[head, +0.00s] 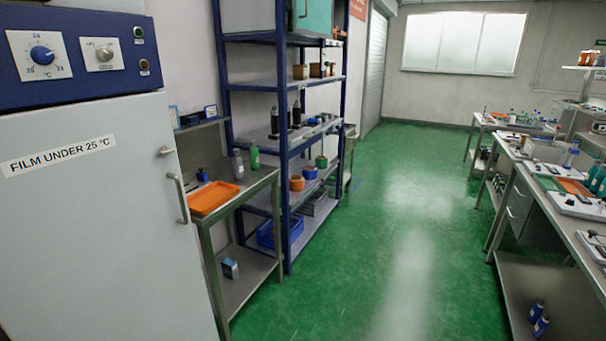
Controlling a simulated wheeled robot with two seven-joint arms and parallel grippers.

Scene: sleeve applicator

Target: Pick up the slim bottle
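No single bottle stands out as the slim bottle; several bottles are in view. A grey bottle (238,165) and a green bottle (254,157) stand upright at the back of the steel side table (262,180) on the left. Teal bottles (597,178) stand on the long bench (560,212) at the right edge. A white and blue bottle (573,153) stands farther back on that bench. Small blue bottles (541,326) stand on its lower shelf. Neither of my grippers is in view.
A white cabinet (100,220) fills the left foreground. An orange tray (213,197) lies on the side table. A blue-framed shelf rack (283,115) stands behind it. The green floor (400,230) between rack and bench is clear.

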